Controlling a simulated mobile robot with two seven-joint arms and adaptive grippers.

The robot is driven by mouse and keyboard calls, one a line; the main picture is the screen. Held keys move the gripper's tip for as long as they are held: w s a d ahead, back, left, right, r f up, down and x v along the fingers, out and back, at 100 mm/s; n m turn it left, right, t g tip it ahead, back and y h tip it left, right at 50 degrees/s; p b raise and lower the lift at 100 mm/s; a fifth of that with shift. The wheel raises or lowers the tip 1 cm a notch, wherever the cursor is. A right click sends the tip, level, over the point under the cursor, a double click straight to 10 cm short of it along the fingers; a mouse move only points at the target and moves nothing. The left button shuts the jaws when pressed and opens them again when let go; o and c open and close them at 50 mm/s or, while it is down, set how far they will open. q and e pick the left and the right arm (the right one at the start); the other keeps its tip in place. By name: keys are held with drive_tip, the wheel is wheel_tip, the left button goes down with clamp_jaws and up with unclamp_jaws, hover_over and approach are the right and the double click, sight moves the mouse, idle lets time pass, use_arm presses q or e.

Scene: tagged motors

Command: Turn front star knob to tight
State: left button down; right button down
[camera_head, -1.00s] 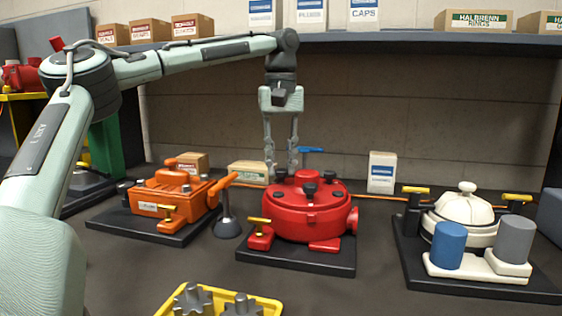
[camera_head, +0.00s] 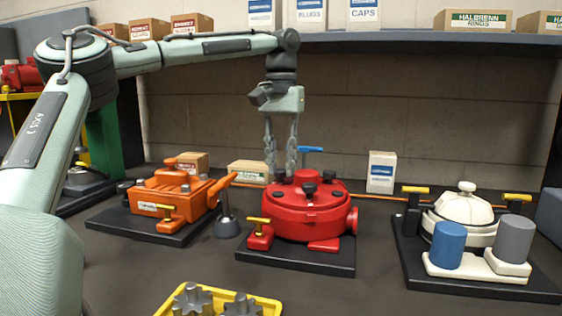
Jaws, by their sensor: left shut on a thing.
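A red round motor housing (camera_head: 312,222) stands on a black base plate in the middle of the bench. Several black star knobs sit on its lid: one nearest the camera (camera_head: 310,189), one at the right (camera_head: 329,176), and one at the left (camera_head: 280,175). My left gripper (camera_head: 281,174) points straight down over the lid's left side. Its fingers are shut on the left star knob, which they partly cover. My right gripper is not in view.
An orange motor (camera_head: 172,200) stands at left and a cream domed motor (camera_head: 466,208) at right. A yellow tray (camera_head: 270,306) with grey gears lies in front. A blue-handled part (camera_head: 310,150) and a white carton (camera_head: 381,172) stand behind the red motor.

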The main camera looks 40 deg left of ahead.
use_arm(q)
drive_tip(key=m, duration=0.5)
drive_tip(key=shift+m, duration=0.3)
drive_tip(key=m, duration=0.5)
drive_tip(key=shift+d+r, duration=0.1)
drive_tip(key=shift+d, duration=0.05)
drive_tip(key=m, duration=0.5)
drive_tip(key=shift+m, duration=0.4)
drive_tip(key=m, duration=0.4)
drive_tip(key=shift+r+m, duration=0.1)
drive_tip(key=shift+m, duration=0.2)
drive_tip(key=m, duration=0.5)
drive_tip(key=shift+s, duration=0.1)
drive_tip(key=m, duration=1)
drive_tip(key=shift+s, duration=0.1)
drive_tip(key=shift+m, duration=2.4)
